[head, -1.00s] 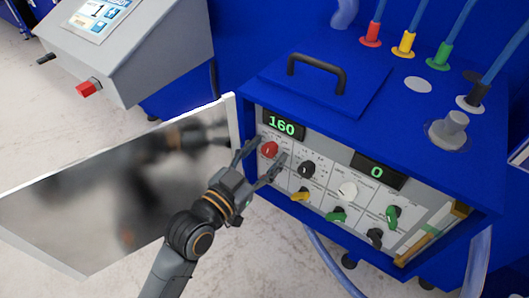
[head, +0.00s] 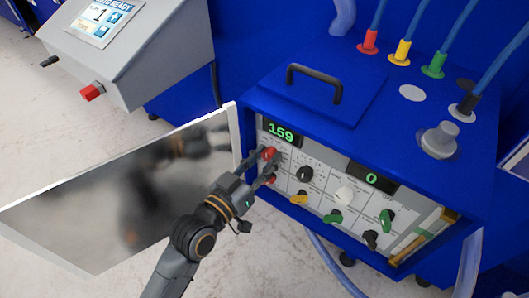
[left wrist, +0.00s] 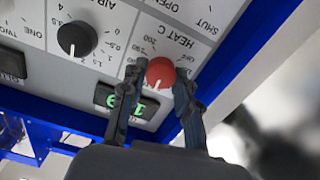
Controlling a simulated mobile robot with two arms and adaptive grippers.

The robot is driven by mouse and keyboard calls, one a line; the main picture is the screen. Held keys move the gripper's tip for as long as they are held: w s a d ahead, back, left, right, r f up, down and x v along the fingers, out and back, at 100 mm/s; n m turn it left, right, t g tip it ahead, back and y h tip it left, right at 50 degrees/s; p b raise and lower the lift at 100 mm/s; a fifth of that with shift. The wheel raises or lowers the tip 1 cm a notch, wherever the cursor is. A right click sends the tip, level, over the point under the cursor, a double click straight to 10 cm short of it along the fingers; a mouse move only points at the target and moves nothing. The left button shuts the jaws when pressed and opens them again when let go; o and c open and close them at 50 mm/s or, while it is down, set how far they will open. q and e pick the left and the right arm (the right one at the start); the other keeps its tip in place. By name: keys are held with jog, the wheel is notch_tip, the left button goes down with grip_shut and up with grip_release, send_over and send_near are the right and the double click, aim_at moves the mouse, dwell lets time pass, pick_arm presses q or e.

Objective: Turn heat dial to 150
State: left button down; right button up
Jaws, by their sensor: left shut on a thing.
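The heat dial is a red knob (head: 269,153) at the upper left of the control panel, below a green display (head: 281,132) that reads 159. In the left wrist view the red knob (left wrist: 160,72) sits under the label HEAT C, with a white pointer mark. My left gripper (head: 262,166) is at the knob, and in the left wrist view its two fingers (left wrist: 159,92) stand on either side of it. The left gripper is shut on the red knob. My right gripper is not in view.
An open metal door (head: 120,195) stands left of the panel, close to my left arm. A black knob (head: 304,174) and a white knob (head: 344,195) lie to the right, with several more knobs below. A second display (head: 372,179) reads 0.

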pick_arm(q)
jog(key=shift+n+p, duration=0.7)
jog(key=shift+n, duration=0.4)
jog(key=c, duration=1)
grip_release()
jog(key=v, duration=1.2)
